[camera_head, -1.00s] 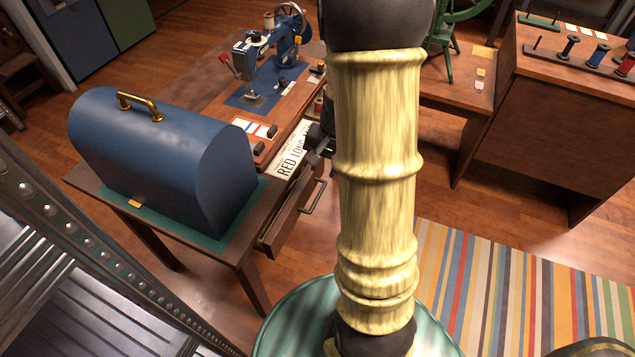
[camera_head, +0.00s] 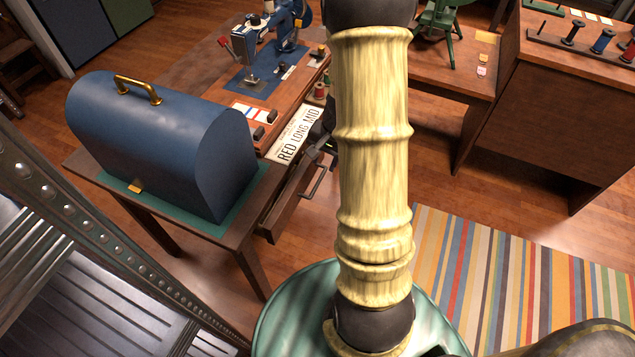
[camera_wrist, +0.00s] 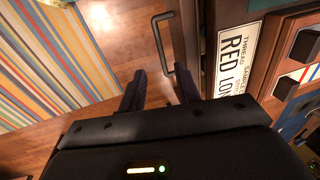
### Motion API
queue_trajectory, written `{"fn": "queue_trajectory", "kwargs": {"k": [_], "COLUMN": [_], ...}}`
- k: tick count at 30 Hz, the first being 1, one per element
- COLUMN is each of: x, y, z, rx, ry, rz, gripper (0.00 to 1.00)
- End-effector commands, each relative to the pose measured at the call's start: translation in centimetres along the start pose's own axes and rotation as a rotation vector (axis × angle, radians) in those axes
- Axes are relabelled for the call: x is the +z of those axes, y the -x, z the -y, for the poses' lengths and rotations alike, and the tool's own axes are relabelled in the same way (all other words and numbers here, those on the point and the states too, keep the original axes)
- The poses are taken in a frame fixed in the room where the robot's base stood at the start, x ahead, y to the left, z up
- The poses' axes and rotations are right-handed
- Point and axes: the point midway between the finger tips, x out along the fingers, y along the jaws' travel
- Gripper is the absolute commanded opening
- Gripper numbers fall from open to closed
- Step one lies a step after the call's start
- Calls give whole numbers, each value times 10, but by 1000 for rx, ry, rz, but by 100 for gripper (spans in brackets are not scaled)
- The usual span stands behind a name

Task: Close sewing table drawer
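The sewing table drawer (camera_head: 291,200) is pulled out from the table's front edge, with a dark bar handle (camera_head: 317,176) on its front. In the wrist view the drawer front (camera_wrist: 194,25) runs along the upper right and the handle (camera_wrist: 163,42) juts toward my fingers. My gripper (camera_wrist: 160,90) is open, its two dark fingers apart with nothing visible between them. The fingers are close to the handle end and drawer front; I cannot tell whether they touch. In the head view my gripper is mostly hidden behind my arm.
A blue domed case (camera_head: 165,140) stands on the sewing table (camera_head: 90,172). A blue sewing machine (camera_head: 288,32) is behind it. A label card reading RED LONG MID (camera_head: 297,137) lies by the drawer. A striped rug (camera_head: 480,275) covers floor at right. A desk (camera_head: 560,110) stands back right.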

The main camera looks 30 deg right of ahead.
Motion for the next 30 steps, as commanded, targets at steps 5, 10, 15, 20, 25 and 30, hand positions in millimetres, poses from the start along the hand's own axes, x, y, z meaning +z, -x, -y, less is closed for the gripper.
{"fn": "queue_trajectory", "kwargs": {"k": [5,10,15,20,25,30], "x": [0,0,0,0,0,0], "y": [-35,-65,-93,-107,-109,-108], "z": [-2,-1,-1,0,0,0], "rx": [1,1,1,0,0,0], "ry": [-2,-2,-2,0,-1,0], "rz": [2,2,2,1,-1,-1], "gripper": [33,33,33,33,33,29]}}
